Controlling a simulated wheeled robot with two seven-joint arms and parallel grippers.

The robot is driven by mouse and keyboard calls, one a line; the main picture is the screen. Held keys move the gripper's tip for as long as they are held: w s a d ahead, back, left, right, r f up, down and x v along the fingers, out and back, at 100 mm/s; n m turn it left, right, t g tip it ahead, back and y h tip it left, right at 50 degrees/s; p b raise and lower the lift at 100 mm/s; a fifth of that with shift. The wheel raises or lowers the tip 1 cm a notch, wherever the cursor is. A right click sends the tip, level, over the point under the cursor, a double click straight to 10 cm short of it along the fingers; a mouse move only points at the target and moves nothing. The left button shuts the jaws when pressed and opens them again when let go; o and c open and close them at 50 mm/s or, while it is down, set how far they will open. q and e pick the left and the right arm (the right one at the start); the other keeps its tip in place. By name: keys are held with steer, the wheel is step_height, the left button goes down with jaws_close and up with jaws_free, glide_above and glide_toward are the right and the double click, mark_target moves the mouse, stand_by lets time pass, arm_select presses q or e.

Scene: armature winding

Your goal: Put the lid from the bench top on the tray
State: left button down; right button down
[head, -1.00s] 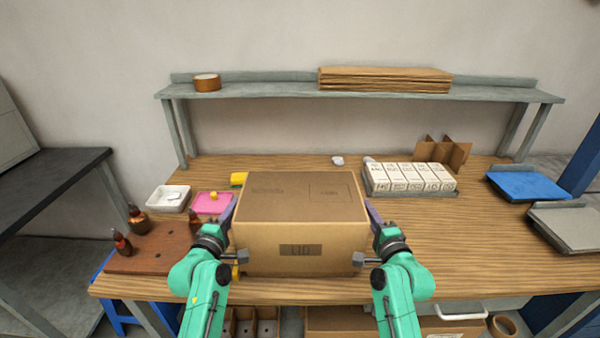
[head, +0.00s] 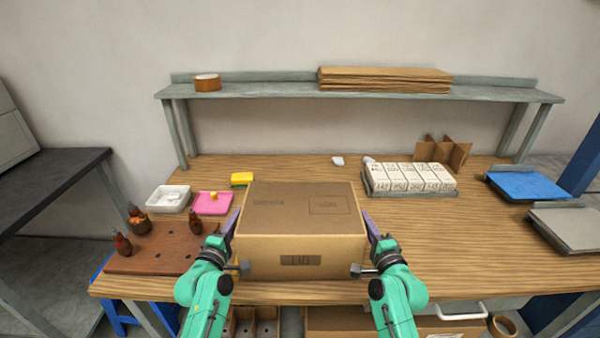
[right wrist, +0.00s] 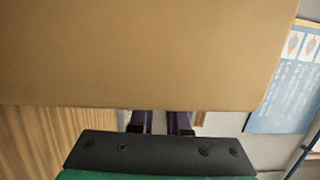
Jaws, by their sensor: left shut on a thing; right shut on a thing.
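The lid (head: 300,259) is a large brown cardboard box shape marked LID, over the front middle of the bench top (head: 450,240). My left gripper (head: 231,228) is shut on its left side and my right gripper (head: 371,228) on its right side. The lid looks about level; whether it touches the bench is unclear. In the right wrist view the lid (right wrist: 140,55) fills the upper part, above the purple fingers of my right gripper (right wrist: 160,122). The grey tray (head: 405,194) stands behind and right of the lid, holding several white cartons (head: 410,176).
A cardboard divider (head: 442,153) stands behind the tray. Blue (head: 528,185) and grey (head: 570,228) trays lie at right. At left are a white bin (head: 168,199), a pink tray (head: 226,207), a yellow block (head: 242,179) and a brown board (head: 150,262). Bench right of the lid is clear.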

arm_select(q)
steer(key=shift+f, duration=0.3)
arm_select(e)
steer(key=shift+f, duration=0.3)
arm_select(q)
steer(key=c, duration=0.8)
jaws_free()
steer(key=shift+s, duration=0.1)
steer(key=s+a+b, duration=0.1)
steer(key=s+a, duration=0.1)
steer(key=s, duration=0.9)
steer(key=shift+s+a, duration=0.2)
steer(key=shift+s, duration=0.2)
arm_select(e)
steer(key=shift+s+a+f, duration=0.1)
steer(key=shift+s+f, duration=0.1)
steer(key=shift+f, duration=0.65)
steer(key=c, duration=0.8)
jaws_free()
arm_select(q)
steer(key=shift+w, duration=0.15)
arm_select(e)
steer(key=shift+w, duration=0.15)
steer(key=shift+r, duration=0.1)
